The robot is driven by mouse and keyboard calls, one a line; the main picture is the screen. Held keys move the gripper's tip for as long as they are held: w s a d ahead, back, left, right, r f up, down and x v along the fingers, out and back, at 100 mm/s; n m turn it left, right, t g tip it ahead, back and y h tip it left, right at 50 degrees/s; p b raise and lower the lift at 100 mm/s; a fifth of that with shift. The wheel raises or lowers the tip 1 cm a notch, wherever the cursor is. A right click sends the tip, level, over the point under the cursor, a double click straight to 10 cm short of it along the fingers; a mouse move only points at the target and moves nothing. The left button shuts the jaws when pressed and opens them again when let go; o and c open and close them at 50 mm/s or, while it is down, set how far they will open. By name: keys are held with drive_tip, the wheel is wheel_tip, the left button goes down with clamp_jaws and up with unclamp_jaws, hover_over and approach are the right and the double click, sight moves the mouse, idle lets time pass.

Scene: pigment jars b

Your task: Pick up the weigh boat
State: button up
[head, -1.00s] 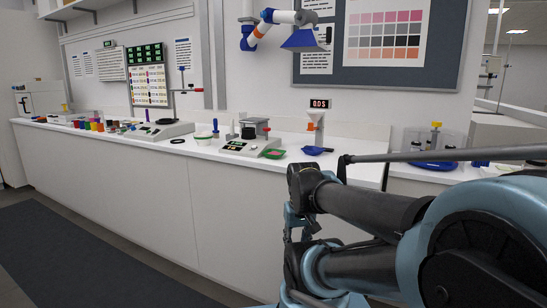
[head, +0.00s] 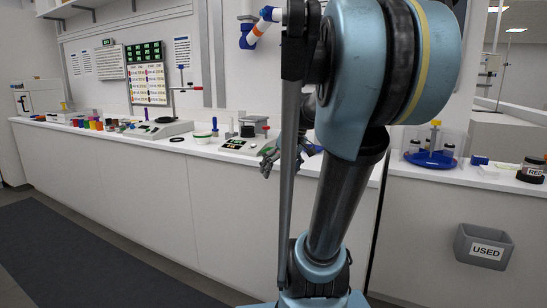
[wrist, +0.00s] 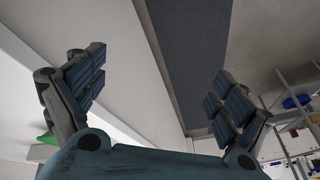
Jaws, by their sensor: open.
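I cannot tell for sure which item is the weigh boat. Candidates on the white counter in the head view are a small green-edged piece (head: 267,151), a blue dish-like piece (head: 310,149) partly hidden behind my arm, and a small white bowl (head: 201,139). My gripper (head: 273,164) hangs in front of the counter's front edge, just below the green piece. In the wrist view my gripper (wrist: 155,92) has its two fingers wide apart with nothing between them. A bit of green (wrist: 48,138) shows at the wrist view's left edge.
The counter (head: 150,170) runs along the wall, with a balance (head: 160,128), several coloured jars and a small device (head: 240,146) on it. A grey bin marked USED (head: 483,246) hangs at the right. The floor with its dark mat (head: 90,260) is clear.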

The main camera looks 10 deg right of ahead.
drive_tip(key=w+d+r+n+t+y, duration=0.1)
drive_tip(key=w+d+r+n, duration=0.2)
drive_tip(key=w, duration=0.5)
drive_tip(key=w+d+r+n+t+y, duration=0.1)
drive_tip(key=w+d+r, duration=0.1)
drive_tip(key=w+r, duration=0.5)
drive_tip(key=w+d+r+n+y, duration=0.2)
drive_tip(key=w+d+r, duration=0.1)
drive_tip(key=w, duration=0.6)
drive_tip(key=f, duration=0.7)
drive_tip(key=shift+w+f, duration=0.2)
drive_tip(key=shift+f, duration=0.2)
drive_tip(key=shift+x, duration=3.75)
drive_tip(key=shift+w+r, duration=0.1)
drive_tip(key=shift+w, duration=0.05)
drive_tip(key=c, duration=1.1)
